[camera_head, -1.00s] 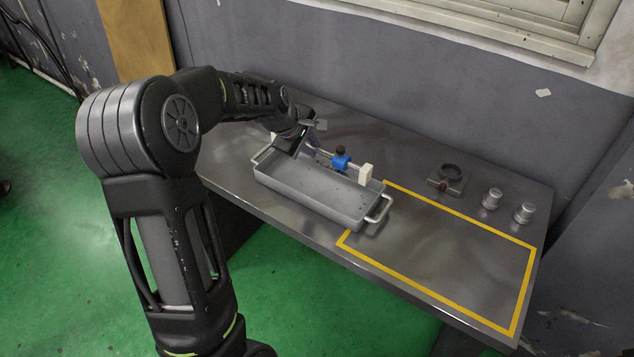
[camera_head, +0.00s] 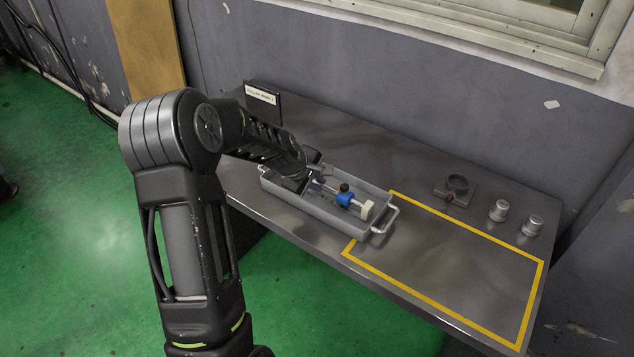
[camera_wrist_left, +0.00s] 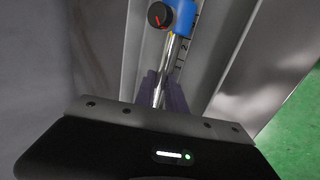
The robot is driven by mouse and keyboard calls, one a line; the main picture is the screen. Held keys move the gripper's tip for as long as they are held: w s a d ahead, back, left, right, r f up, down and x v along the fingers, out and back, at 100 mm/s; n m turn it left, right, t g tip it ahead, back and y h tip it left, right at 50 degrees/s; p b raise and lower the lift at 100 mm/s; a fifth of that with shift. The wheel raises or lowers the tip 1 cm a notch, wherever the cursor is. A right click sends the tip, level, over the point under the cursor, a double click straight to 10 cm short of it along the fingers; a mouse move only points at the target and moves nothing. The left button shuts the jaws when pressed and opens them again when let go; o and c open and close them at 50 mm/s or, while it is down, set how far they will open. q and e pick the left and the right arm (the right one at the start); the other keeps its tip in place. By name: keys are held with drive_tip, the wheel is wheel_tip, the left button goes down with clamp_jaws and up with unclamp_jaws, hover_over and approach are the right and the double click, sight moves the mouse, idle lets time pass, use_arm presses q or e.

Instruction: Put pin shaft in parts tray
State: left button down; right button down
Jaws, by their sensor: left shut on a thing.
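The pin shaft (camera_head: 327,187) is a shiny metal rod with a blue collar (camera_head: 345,198), a black knob and a white end block (camera_head: 367,210). My left gripper (camera_head: 315,179) is shut on the rod near its left end. The grey metal parts tray (camera_head: 305,207) has side handles and lies below; the shaft is within its outline, but I cannot tell whether it touches the floor. In the left wrist view the rod (camera_wrist_left: 168,62) runs between my dark fingers (camera_wrist_left: 164,92) to the blue collar (camera_wrist_left: 182,17). My right gripper is not in view.
A yellow-outlined area (camera_head: 440,255) of the table right of the tray is bare. A dark ring-shaped fixture (camera_head: 456,190) and two metal cylinders (camera_head: 499,210) stand at the back right. A small sign (camera_head: 263,97) stands at the back left, near the wall.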

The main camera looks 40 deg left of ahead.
use_arm(q)
drive_tip(key=shift+f, duration=0.1)
drive_tip(key=c, duration=1.4)
unclamp_jaws()
drive_tip(key=shift+r, duration=0.2)
drive_tip(key=v, duration=1.2)
